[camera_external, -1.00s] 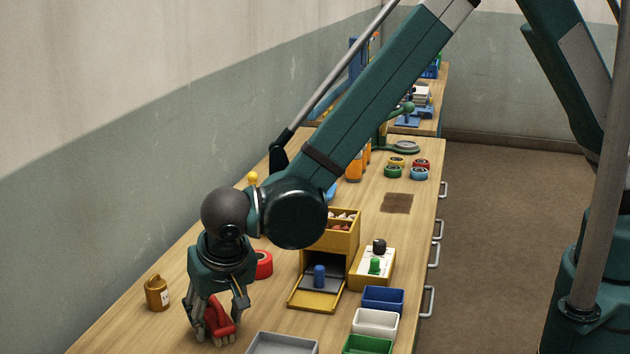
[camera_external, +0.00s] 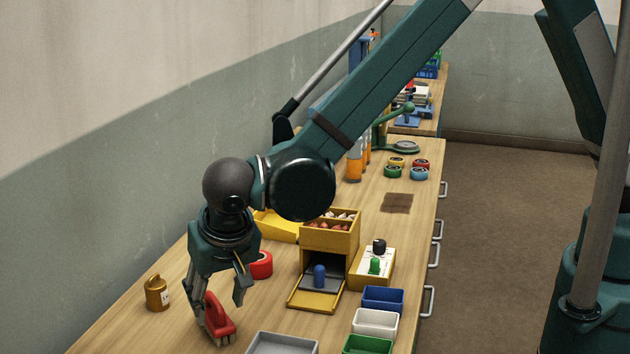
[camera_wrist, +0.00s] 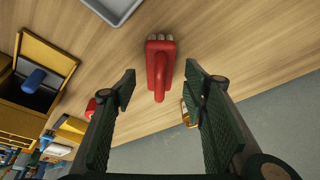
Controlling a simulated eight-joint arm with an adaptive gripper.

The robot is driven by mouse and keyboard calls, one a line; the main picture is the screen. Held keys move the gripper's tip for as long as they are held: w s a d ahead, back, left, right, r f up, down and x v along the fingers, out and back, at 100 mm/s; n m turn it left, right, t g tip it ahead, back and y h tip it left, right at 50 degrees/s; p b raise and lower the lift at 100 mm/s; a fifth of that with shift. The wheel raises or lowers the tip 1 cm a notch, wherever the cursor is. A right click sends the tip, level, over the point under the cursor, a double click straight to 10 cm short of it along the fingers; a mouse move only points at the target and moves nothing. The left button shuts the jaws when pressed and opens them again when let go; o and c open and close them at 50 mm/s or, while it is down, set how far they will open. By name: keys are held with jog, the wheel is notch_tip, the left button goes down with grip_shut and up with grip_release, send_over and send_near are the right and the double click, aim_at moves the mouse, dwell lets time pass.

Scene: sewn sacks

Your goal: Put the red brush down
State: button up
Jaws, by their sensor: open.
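The red brush (camera_external: 217,317) lies on the wooden table, near its front left part. Its pale bristles show at one end in the wrist view, where the brush (camera_wrist: 160,68) lies between and beyond the fingertips. My gripper (camera_external: 219,296) is open just above the brush, with a finger on either side and apart from it. In the wrist view my gripper (camera_wrist: 160,80) shows a clear gap between each finger and the brush.
A grey tray (camera_external: 283,343) stands right of the brush. An amber bottle (camera_external: 157,293) stands to its left. A red roll (camera_external: 261,264) and a yellow box (camera_external: 318,300) with a blue peg stand behind. Blue, white and green bins (camera_external: 375,323) line the right edge.

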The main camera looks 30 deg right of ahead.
jog(key=v, duration=0.6)
jog(key=shift+r, duration=0.15)
jog(key=shift+s, duration=0.1)
dwell(0.4)
